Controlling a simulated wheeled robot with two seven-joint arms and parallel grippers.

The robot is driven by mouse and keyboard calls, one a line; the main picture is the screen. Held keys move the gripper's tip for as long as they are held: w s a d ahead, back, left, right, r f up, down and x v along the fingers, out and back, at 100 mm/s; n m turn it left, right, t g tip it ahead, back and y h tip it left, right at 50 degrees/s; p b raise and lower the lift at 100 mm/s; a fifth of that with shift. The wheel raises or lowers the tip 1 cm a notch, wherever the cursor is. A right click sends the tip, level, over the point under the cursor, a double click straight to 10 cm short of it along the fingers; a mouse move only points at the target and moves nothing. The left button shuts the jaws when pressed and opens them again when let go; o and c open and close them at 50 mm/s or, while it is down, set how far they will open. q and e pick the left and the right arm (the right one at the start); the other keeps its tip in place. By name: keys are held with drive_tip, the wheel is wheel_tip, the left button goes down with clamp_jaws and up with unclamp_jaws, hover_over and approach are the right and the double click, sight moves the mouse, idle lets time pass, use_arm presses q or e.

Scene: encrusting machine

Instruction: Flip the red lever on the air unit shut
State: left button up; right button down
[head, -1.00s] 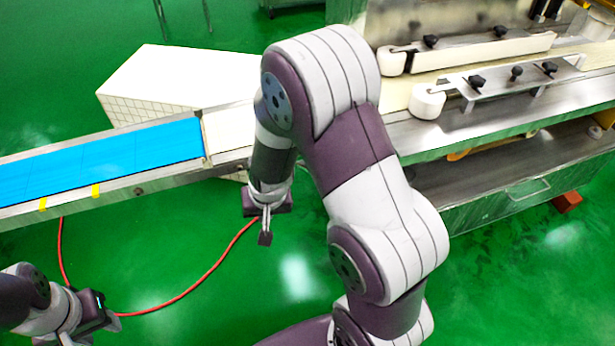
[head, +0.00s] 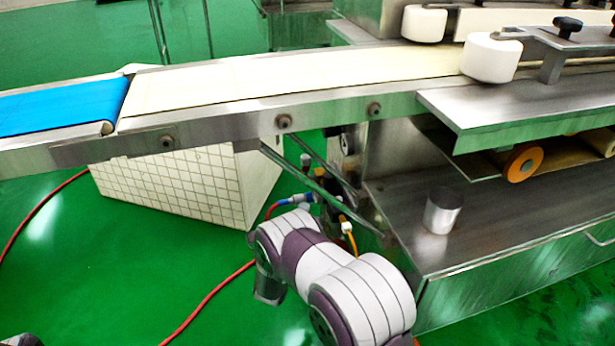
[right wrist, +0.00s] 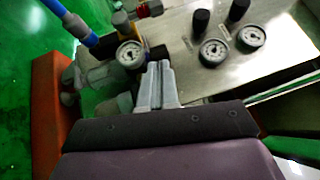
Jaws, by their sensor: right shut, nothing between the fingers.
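The air unit (head: 326,200) sits under the conveyor, beside the machine's lower cabinet, partly behind my right arm in the head view. In the right wrist view I see its round gauge (right wrist: 130,54), blue hose (right wrist: 70,20) and a small red part (right wrist: 154,7) on the fitting at the top. I cannot tell whether that red part is the lever, or how the lever stands. My right gripper (right wrist: 156,86) is shut and empty, its fingertips just below the gauge; contact cannot be judged. The head view does not clearly show its fingers.
Two more gauges (right wrist: 213,52) with black knobs are on a metal panel to the right. A red block (right wrist: 46,115) stands at the left. The conveyor (head: 230,118) passes above; the cabinet (head: 480,235) borders the right side. A red hose (head: 212,300) lies on the green floor.

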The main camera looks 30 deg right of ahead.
sight(307, 174)
drive_tip(key=w+a+b+x, duration=0.2)
drive_tip(key=b+x, duration=0.7)
drive_tip(key=x, duration=0.3)
drive_tip(key=shift+w+d+r, duration=0.25)
drive_tip(key=shift+w+d, duration=0.05)
drive_tip(key=shift+w, duration=0.05)
